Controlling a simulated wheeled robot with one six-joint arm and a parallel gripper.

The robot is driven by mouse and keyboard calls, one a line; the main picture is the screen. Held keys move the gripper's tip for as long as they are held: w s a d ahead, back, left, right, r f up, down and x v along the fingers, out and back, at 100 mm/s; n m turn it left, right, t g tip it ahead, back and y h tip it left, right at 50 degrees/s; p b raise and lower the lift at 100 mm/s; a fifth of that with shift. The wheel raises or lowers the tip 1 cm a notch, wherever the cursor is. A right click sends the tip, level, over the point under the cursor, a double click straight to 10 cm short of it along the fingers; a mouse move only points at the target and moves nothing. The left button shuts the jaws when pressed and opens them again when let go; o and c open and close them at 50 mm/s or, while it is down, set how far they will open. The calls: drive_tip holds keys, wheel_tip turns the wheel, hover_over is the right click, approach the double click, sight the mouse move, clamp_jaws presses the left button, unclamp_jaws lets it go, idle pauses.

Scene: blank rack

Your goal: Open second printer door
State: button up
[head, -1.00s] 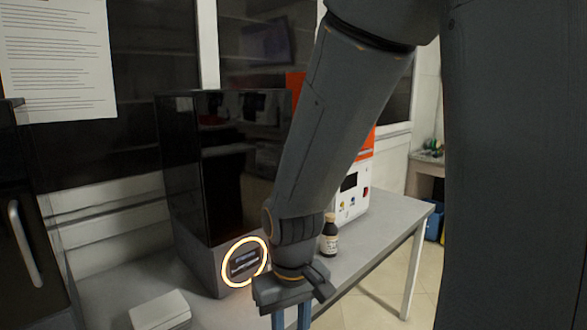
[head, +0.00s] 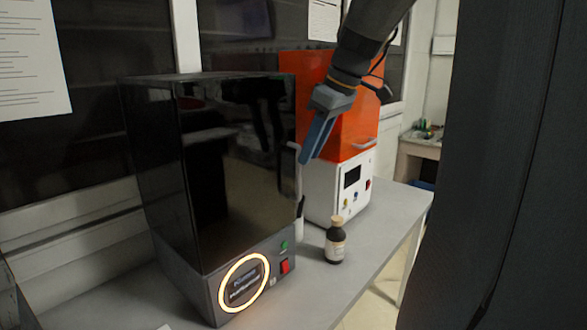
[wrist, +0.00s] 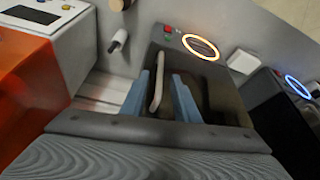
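The black printer (head: 225,180) stands on the bench with a glowing ring (head: 244,282) on its lower front. Its glossy door looks shut, with a pale upright handle (head: 297,170) at the right edge. My gripper (head: 309,158) is near the upper part of this handle, with blue fingers pointing down. In the wrist view my gripper (wrist: 161,80) is open, and the handle (wrist: 157,82) shows between the two fingers. I cannot tell whether a finger touches it. Another dark unit with a glowing ring (wrist: 299,87) stands farther right in the wrist view.
An orange and white machine (head: 340,125) stands close behind my gripper, to the right. A brown bottle (head: 335,243) and a white cylinder with a dark tip (head: 299,222) stand between the machines. A small white box (wrist: 243,62) lies between the ringed units. Front right bench is clear.

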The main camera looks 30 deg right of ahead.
drive_tip(key=p, duration=0.1)
hover_over(300, 199)
drive_tip(key=shift+w+f, duration=0.15)
drive_tip(key=shift+f, duration=1.6)
drive_tip(key=shift+w+f, duration=0.15)
drive_tip(key=shift+f, duration=1.6)
drive_tip(key=shift+d, duration=0.1)
clamp_jaws()
